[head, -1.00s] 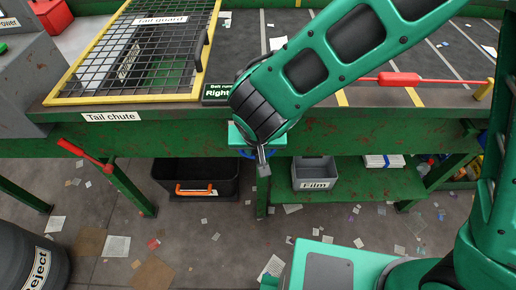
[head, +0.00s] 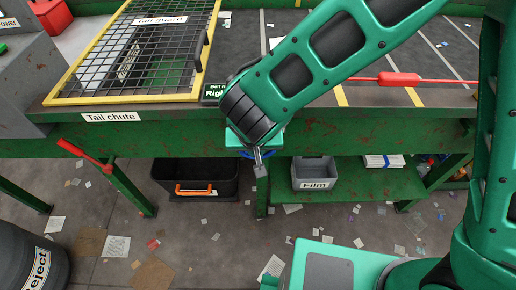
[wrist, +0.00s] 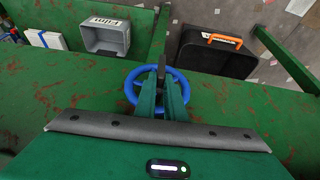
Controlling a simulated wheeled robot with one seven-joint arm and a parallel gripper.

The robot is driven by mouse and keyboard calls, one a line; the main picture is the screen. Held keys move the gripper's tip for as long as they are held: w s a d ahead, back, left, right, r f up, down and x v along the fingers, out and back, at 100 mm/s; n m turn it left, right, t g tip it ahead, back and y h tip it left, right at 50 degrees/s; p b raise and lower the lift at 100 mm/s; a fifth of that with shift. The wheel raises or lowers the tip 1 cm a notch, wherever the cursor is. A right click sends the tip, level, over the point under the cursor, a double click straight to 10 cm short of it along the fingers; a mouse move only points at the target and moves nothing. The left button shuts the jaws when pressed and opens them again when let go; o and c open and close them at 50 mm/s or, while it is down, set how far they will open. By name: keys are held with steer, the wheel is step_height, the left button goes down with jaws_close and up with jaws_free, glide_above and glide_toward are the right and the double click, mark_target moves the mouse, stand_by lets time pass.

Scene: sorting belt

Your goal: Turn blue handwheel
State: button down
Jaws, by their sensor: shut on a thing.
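The blue handwheel (wrist: 129,91) is mounted on the front of the green belt frame. Its round rim shows in the wrist view, with the middle and lower part covered by my fingers. In the head view only a sliver of the blue handwheel (head: 246,155) shows under my wrist. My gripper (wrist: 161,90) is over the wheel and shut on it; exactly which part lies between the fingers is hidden. In the head view my gripper (head: 259,160) is at the frame's front face, below the belt edge.
A black bin with an orange handle (head: 204,174) and a grey Film bin (head: 313,174) stand below the frame. A red lever (head: 85,155) is at the left. The yellow-edged tail guard (head: 122,99) covers the chute. Scraps litter the floor.

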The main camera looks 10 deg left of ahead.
mark_target(246, 154)
steer(key=a+h, duration=0.1)
steer(key=h, duration=0.1)
steer(key=a+f+n+t+h, duration=0.1)
steer(key=h, duration=0.2)
steer(key=a+n+t+h, duration=0.1)
steer(key=h, duration=0.2)
steer(key=shift+s+f, duration=0.25)
steer(key=shift+s, duration=0.15)
steer(key=shift+t+h, duration=0.3)
steer(key=c, duration=1.8)
jaws_free()
steer(key=shift+c, duration=0.2)
steer(key=v, duration=1)
steer(key=shift+a+r, duration=0.2)
steer(key=shift+r, duration=0.05)
steer(key=shift+s, duration=0.1)
